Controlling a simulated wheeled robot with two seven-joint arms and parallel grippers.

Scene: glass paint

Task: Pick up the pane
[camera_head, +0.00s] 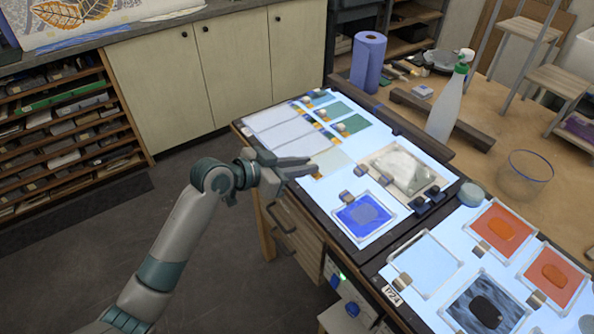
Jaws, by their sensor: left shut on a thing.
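My left gripper (311,166) reaches in over the near left edge of the light table. It is shut on the edge of a pale, clear greenish pane (334,160) that lies low over, or on, the lit surface; I cannot tell whether there is a gap under it. Several other panes lie behind it, among them a green pane (352,125) and pale panes (270,118) with small blocks and orange tabs along their edges. A framed blue pane (363,216) lies in front. My right gripper is not in view.
A framed cloudy pane (404,168), orange panes (499,228) and a dark pane (487,304) fill the light table (456,203) to the right. A spray bottle (446,105), a blue roll (368,60) and a glass bowl (524,172) stand behind. The floor at left is clear.

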